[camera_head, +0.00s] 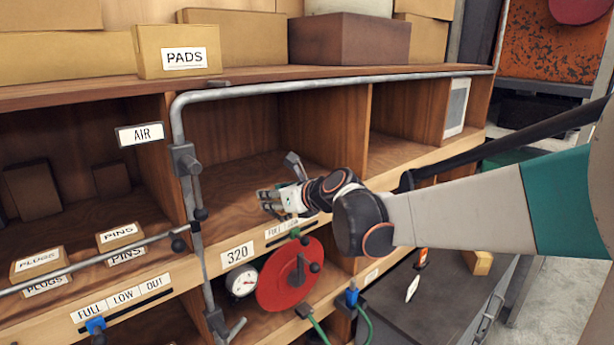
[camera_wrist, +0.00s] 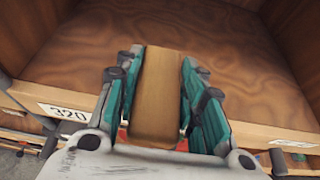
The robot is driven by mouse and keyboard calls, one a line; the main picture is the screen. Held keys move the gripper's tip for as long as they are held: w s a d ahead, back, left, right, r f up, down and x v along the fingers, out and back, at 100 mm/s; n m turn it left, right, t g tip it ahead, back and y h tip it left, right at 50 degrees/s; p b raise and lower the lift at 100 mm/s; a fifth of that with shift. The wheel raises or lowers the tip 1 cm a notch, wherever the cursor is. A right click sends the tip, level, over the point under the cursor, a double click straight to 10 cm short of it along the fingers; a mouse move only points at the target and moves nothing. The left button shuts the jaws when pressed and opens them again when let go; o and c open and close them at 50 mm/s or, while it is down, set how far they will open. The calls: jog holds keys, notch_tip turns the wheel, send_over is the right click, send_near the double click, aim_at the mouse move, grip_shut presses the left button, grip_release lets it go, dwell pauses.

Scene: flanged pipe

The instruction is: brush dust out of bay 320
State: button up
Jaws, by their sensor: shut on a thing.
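Bay 320 is the open wooden compartment (camera_head: 235,166) above the white "320" label (camera_head: 238,254). Its wood-grained floor also shows in the wrist view (camera_wrist: 220,60). My gripper (camera_head: 272,199) is at the front part of this bay, just over its floor and front edge. In the wrist view my gripper (camera_wrist: 156,98) has its teal fingers on both sides of a plain brown wooden block (camera_wrist: 158,85), shut on it. The block looks like a brush's handle or back; no bristles show. I cannot make out dust apart from the wood grain.
A grey pipe (camera_head: 300,87) runs along the bay's top and down its left side (camera_head: 190,210). A red disc with a handle (camera_head: 287,278) and a gauge (camera_head: 242,281) sit below. Wooden dividers (camera_head: 325,120) bound the bay. The bay's back looks empty.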

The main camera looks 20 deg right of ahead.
jog(key=s+d+p, duration=0.1)
jog(key=s+d, duration=0.1)
jog(key=s, duration=0.7)
jog(key=shift+s+d+p, duration=0.15)
jog(key=shift+d+p, duration=0.15)
jog(key=shift+d, duration=0.1)
